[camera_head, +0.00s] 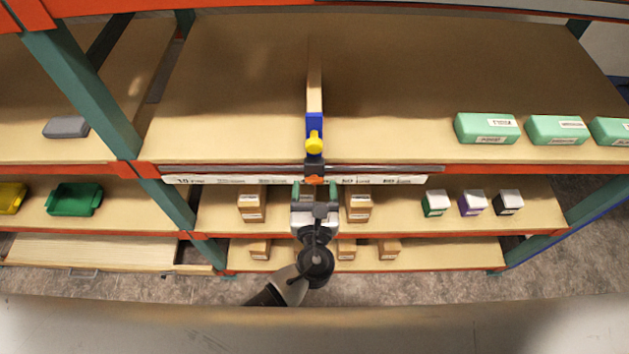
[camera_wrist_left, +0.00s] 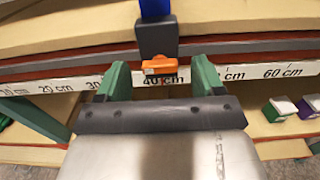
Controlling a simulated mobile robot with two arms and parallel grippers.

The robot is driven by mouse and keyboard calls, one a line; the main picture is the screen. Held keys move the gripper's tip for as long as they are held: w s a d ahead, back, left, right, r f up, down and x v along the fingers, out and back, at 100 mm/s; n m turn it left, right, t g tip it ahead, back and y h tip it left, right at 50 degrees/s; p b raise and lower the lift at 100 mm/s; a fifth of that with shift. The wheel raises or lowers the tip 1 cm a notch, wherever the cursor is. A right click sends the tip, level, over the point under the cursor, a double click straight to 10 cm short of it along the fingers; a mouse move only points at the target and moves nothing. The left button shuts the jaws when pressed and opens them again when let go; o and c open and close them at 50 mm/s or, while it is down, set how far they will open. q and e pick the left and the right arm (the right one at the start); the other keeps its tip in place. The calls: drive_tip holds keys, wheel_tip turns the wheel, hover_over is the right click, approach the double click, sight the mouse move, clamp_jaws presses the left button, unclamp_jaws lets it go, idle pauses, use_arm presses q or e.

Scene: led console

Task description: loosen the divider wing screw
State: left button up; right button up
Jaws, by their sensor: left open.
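The divider (camera_head: 314,85) is an upright wooden board on the upper shelf. Its front end has a blue bracket (camera_head: 314,122) with a yellow knob. Below this a dark clamp block (camera_head: 314,172) sits at the shelf's front rail, and it also shows in the wrist view (camera_wrist_left: 156,38). The orange wing screw (camera_wrist_left: 159,66) is on the block's lower front, near the 40 cm mark. My left gripper (camera_head: 314,188) is open, with one green finger on each side of the screw. In the wrist view the gripper (camera_wrist_left: 162,78) appears empty; contact cannot be told.
A white centimetre scale (camera_head: 230,180) runs along the shelf front. Green boxes (camera_head: 487,128) stand at the right of the upper shelf. Brown cartons (camera_head: 252,205) and small coloured boxes (camera_head: 472,203) stand on the shelf below. Most of the upper shelf is clear.

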use_arm(q)
drive_tip(key=shift+w, duration=0.6)
drive_tip(key=c, duration=0.9)
drive_tip(key=shift+s+a+f+n+b, duration=0.1)
drive_tip(key=shift+f+n+b, duration=0.1)
drive_tip(key=shift+n+b, duration=1.4)
drive_tip(key=shift+c, duration=0.2)
drive_tip(key=shift+a+r+n+b, duration=0.1)
drive_tip(key=shift+n+b, duration=1.2)
drive_tip(key=shift+n, duration=0.5)
